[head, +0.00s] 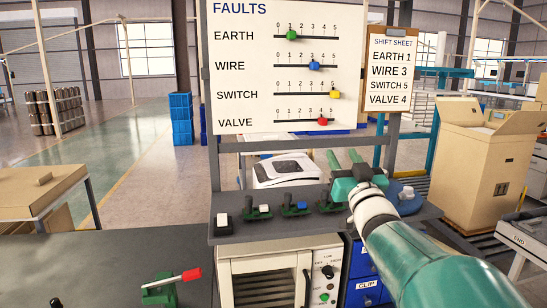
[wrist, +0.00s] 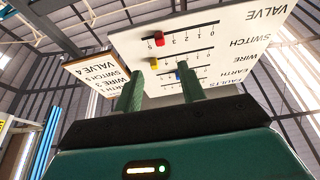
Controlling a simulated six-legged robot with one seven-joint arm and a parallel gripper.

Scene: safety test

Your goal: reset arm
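A white FAULTS board (head: 240,60) stands upright behind a grey shelf. Its green EARTH knob (head: 291,35) sits at 1 and its blue WIRE knob (head: 314,67) at 3. Its yellow SWITCH knob (head: 336,94) sits at 5 and its red VALVE knob (head: 323,122) at 4. A clipped shift sheet (head: 391,72) reads EARTH 1, WIRE 3, SWITCH 5, VALVE 4. My gripper (head: 343,155) is below the board at its right, above the shelf. In the wrist view its two green fingers (wrist: 158,88) stand apart with nothing between them. The board shows upside down beyond them.
The grey shelf (head: 232,233) holds several small switch-like devices below my arm. A white oven-like cabinet (head: 271,254) and blue drawers (head: 362,293) stand underneath. A red-handled green valve (head: 166,288) sits on the bench at lower left. A cardboard box (head: 475,150) stands at right.

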